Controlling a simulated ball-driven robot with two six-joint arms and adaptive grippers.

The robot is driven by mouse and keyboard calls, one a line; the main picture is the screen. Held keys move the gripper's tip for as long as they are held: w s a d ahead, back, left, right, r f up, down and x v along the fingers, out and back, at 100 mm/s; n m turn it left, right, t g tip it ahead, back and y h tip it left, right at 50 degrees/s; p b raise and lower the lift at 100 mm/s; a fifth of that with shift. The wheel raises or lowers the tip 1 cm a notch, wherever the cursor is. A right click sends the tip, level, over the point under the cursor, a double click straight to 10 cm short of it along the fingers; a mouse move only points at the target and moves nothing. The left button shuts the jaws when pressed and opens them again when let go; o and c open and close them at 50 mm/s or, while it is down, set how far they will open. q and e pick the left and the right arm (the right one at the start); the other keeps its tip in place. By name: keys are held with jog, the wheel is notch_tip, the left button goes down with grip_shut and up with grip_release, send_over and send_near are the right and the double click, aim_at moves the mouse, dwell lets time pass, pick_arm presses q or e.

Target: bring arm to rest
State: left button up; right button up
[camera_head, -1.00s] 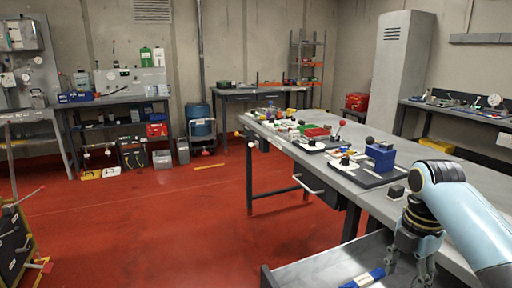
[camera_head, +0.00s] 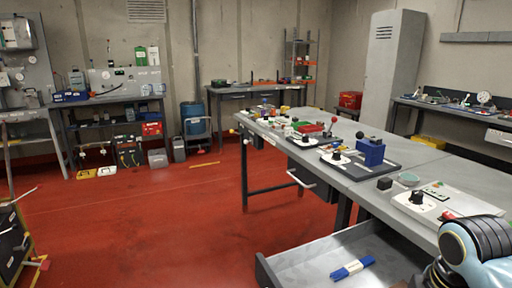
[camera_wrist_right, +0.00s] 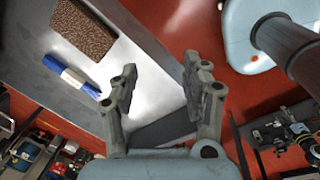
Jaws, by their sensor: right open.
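My right arm (camera_head: 470,250) shows at the lower right corner of the head view, with its gripper out of that picture or hidden. In the right wrist view my right gripper (camera_wrist_right: 165,100) is open, its two fingers apart with nothing between them. Beyond the fingers is the open grey drawer, holding a blue battery string with a white band (camera_wrist_right: 72,76). The string also lies in the drawer in the head view (camera_head: 353,268), apart from the gripper. My left gripper is not in view.
The open drawer (camera_head: 300,262) juts out below the workbench (camera_head: 350,184). A brown speckled block (camera_wrist_right: 83,28) shows in the wrist view. Red floor lies clear left.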

jog(key=s+a+r+m+t, duration=0.1)
jog(key=s+r+m, duration=0.3)
jog(key=s+m, duration=0.35)
jog(key=s+a+r+m+t, duration=0.1)
jog(key=s+r+m, duration=0.2)
jog(key=s+m, duration=0.4)
jog(key=s+d+f+n+g+b, duration=0.1)
jog(key=s+f+b, duration=0.1)
jog(key=f, duration=1.3)
jog(key=s+d+f+b, duration=0.1)
jog(key=d+f+b, duration=0.1)
jog(key=f, duration=1.3)
jog(key=s+f+g+b, duration=0.1)
jog(key=s+f+b, duration=0.3)
jog(key=s+f, duration=1.4)
notch_tip(320, 180, down, 3)
jog(key=shift+s+d+r, duration=0.2)
jog(key=shift+s+d, duration=0.15)
jog(key=shift+g, duration=0.3)
